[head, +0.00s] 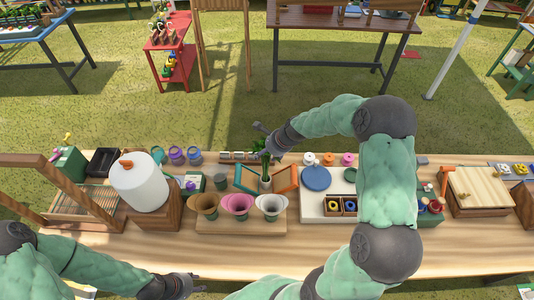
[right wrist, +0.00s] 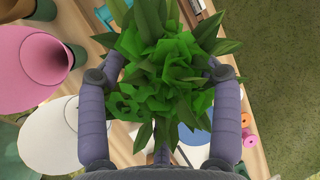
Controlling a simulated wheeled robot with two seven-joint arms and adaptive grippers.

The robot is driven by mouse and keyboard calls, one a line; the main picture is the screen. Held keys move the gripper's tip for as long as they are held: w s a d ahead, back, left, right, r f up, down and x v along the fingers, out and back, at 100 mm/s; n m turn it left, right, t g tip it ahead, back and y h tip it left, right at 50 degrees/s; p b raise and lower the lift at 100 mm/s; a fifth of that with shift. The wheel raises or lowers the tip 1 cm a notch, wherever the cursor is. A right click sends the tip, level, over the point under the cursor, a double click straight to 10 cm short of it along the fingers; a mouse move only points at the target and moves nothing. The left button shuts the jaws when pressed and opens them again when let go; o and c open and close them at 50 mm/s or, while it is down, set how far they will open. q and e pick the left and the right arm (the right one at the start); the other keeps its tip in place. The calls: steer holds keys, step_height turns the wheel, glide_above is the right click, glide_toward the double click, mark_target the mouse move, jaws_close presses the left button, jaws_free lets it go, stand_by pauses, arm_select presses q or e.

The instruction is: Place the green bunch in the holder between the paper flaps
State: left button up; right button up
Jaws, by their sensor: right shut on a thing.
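The green bunch (head: 259,145) is leafy and upright in the head view, its stems down between the paper flaps, a teal-edged one (head: 247,178) and an orange one (head: 286,178). A small pale holder (head: 265,184) shows between the flaps; whether the stems are inside it I cannot tell. My right gripper (head: 272,149) is shut on the bunch. In the right wrist view the bunch (right wrist: 168,75) fills the space between both fingers and hides what is below it. My left gripper (head: 190,287) is low at the table's front edge, away from the bunch; its jaw opening is unclear.
Brown, pink and white paper cones (head: 238,206) stand in a rack just in front of the flaps. The table's front strip (head: 130,250) is mostly clear.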

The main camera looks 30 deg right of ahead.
steer(key=o, duration=1.6)
steer(key=p+v, duration=0.1)
steer(key=v, duration=1.1)
steer(key=shift+w, duration=0.1)
